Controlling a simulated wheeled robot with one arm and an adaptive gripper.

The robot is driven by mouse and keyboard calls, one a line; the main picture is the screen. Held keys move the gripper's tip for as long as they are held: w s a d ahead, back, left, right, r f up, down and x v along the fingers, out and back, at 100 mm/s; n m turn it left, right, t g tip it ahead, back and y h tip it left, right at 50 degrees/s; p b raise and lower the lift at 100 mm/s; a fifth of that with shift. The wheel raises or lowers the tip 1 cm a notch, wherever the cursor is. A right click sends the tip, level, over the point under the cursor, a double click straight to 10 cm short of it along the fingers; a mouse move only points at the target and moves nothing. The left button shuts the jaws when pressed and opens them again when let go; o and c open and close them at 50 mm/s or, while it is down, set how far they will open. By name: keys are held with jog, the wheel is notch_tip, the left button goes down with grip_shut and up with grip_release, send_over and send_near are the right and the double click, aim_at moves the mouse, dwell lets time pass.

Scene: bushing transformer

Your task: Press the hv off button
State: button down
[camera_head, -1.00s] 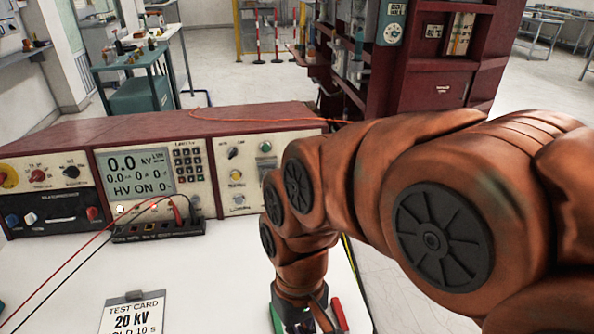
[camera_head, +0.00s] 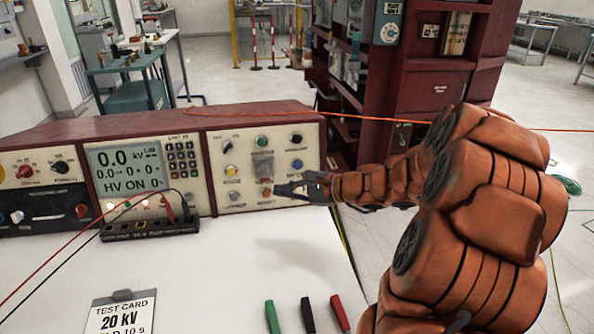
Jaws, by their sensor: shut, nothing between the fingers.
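The control console (camera_head: 215,205) has a display (camera_head: 128,170) reading 0.0 kV and "HV ON 0". Its right panel carries a green button (camera_head: 262,142), a yellow one (camera_head: 231,170), a blue one (camera_head: 297,163) and an orange-red one (camera_head: 266,192). The labels are too small to read, so I cannot tell which is the hv off button. My gripper (camera_head: 283,189) is shut and empty, pointing left at the panel's lower part. Its tips are just right of the orange-red button; whether they touch the panel is unclear.
A black terminal block (camera_head: 150,229) with red and black leads stands before the console. A test card (camera_head: 120,314) lies on the white tabletop (camera_head: 225,275). Green, black and red probes (camera_head: 307,314) lie at the front. The tabletop before the right panel is clear.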

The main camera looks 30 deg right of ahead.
aim_at(298, 165)
jog(key=d+m+t+h, duration=0.2)
jog(key=d+m, duration=0.1)
jog(key=d, duration=0.5)
jog(key=shift+w+f, duration=0.4)
jog(key=shift+w, duration=0.1)
jog(key=w+d+f+p, duration=0.1)
jog(key=w+d+f, duration=0.1)
jog(key=w, duration=0.5)
jog(key=shift+w+d, duration=0.35)
jog(key=shift+d, duration=0.25)
jog(key=shift+w+d+f, duration=0.15)
jog(key=shift+w, duration=0.25)
jog(key=shift+w+d+f, duration=0.1)
jog(key=shift+w, duration=0.25)
dwell(1.5)
jog(key=shift+s, duration=0.15)
jog(key=shift+s+a+r, duration=0.2)
jog(key=shift+s+a, duration=0.05)
jog(key=shift+s, duration=0.4)
